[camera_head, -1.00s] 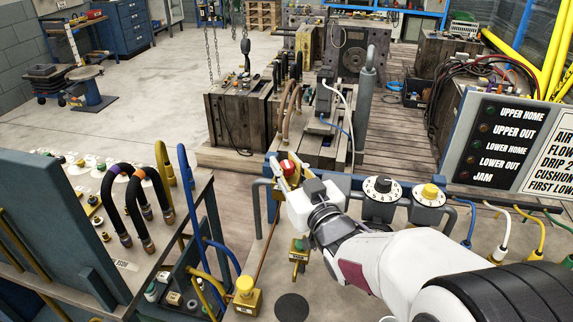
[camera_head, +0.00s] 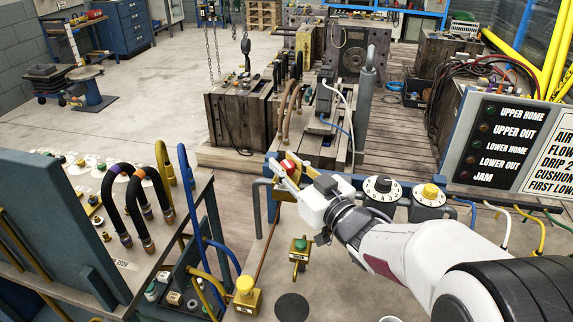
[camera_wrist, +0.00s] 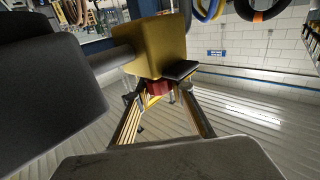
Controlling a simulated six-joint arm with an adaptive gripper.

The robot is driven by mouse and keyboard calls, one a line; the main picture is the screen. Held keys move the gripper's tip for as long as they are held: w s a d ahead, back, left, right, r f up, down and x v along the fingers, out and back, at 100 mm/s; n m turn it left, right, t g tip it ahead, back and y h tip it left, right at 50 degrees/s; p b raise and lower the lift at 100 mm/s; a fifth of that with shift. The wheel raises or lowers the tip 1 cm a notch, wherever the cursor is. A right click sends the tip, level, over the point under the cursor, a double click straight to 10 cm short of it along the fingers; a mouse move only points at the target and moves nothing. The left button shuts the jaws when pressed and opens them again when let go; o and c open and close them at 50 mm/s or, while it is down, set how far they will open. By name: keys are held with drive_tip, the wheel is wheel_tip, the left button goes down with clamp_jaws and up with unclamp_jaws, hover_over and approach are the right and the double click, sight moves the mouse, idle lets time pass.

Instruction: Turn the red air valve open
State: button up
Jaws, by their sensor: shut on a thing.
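The red air valve (camera_head: 288,166) shows as a red knob on a yellow block at the far edge of the bench in the head view. In the wrist view the red part (camera_wrist: 158,88) sits below a yellow block (camera_wrist: 160,45), between my two fingers. My gripper (camera_head: 284,175) reaches it from the right, tilted, with its fingers at the knob. The fingers are shut on the red valve; their tips partly hide it. A black piece (camera_wrist: 180,69) is beside the red part in the wrist view.
Two dial units (camera_head: 381,190) with black and yellow knobs stand right of my gripper. A green-topped yellow valve (camera_head: 299,250) and a yellow block (camera_head: 246,293) are nearer. Blue pipes (camera_head: 190,190) rise at the left. A lamp panel (camera_head: 490,140) stands at the right.

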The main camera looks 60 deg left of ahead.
drive_tip(key=shift+r, duration=0.15)
drive_tip(key=o, duration=1.1)
drive_tip(key=shift+o, duration=0.2)
drive_tip(key=d, duration=1.2)
drive_tip(key=shift+w, duration=0.2)
